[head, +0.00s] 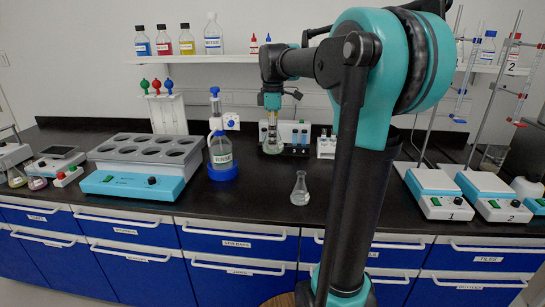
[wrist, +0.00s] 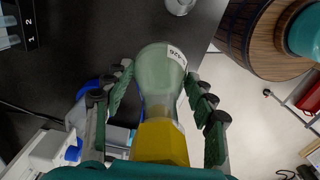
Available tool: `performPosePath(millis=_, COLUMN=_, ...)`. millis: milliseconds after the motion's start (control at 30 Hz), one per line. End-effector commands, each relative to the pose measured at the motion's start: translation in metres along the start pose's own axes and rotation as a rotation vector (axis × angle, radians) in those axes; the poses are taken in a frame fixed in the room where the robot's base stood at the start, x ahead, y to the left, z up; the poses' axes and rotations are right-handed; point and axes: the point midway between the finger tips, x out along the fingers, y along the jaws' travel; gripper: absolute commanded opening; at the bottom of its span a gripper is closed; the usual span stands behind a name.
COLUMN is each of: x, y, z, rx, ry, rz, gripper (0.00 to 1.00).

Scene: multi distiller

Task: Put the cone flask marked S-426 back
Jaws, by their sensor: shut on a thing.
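My gripper (wrist: 160,85) is shut on a clear cone flask (wrist: 160,60) with pale greenish contents. Its white label is turned sideways and seems to end in 426; the full mark is hard to read. In the head view my gripper (head: 271,108) is over the back of the bench, with the held flask (head: 272,143) hanging under it, low over the bench; I cannot tell if it touches. A second clear cone flask (head: 300,189) stands upright on the bench nearer the front; its mark is not readable.
Left of my gripper are a wash bottle in a blue base (head: 222,165) and a multi-place heater (head: 147,165). Small racks with vials (head: 326,147) stand close to the held flask. Numbered stirrers (head: 437,193) stand right. Dark bench around the second flask is clear.

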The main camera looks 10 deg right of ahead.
Motion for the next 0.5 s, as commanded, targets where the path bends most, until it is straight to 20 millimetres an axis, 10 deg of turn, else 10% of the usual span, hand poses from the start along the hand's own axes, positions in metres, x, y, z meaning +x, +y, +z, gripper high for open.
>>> performPosePath(millis=233, x=-0.005, y=-0.002, z=-0.021, rx=0.072, ry=0.0, rz=0.002, gripper=0.23)
performPosePath(millis=500, x=0.055, y=-0.002, z=-0.021, rx=0.073, ry=0.0, rz=0.002, gripper=0.23)
